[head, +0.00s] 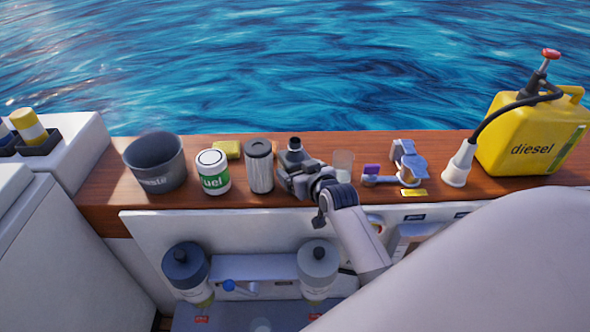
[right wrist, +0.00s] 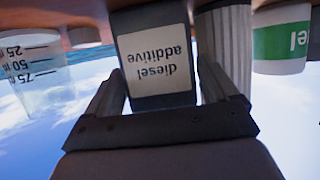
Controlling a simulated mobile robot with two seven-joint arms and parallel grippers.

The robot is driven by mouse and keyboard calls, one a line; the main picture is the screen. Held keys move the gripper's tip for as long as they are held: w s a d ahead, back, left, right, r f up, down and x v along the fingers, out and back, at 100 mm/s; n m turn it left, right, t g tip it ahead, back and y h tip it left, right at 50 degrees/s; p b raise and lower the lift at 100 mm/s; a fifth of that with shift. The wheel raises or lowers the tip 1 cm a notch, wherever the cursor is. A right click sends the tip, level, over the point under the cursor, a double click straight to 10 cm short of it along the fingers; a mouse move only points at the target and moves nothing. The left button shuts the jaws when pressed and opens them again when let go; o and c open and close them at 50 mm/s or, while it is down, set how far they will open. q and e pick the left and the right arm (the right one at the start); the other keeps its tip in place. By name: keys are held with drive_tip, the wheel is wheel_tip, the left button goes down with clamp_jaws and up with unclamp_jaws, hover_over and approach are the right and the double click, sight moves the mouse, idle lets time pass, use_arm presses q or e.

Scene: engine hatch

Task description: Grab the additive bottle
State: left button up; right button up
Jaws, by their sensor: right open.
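The additive bottle (head: 293,158), dark grey with a black cap, stands upright on the wooden ledge, its lower part hidden by my right gripper (head: 297,180). In the right wrist view, which is upside down, the bottle (right wrist: 155,58) shows a white "diesel additive" label. My right gripper (right wrist: 163,85) is open, with one finger on each side of the bottle. I cannot tell whether the fingers touch it. My left gripper is not in view.
A clear measuring cup (head: 343,163) stands to the right. Further right is a yellow diesel jerrycan (head: 530,135). Water lies behind the ledge.

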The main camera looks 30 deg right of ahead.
drive_tip(key=shift+w+f, duration=0.1)
drive_tip(key=shift+w, duration=0.15)
drive_tip(key=c, duration=0.9)
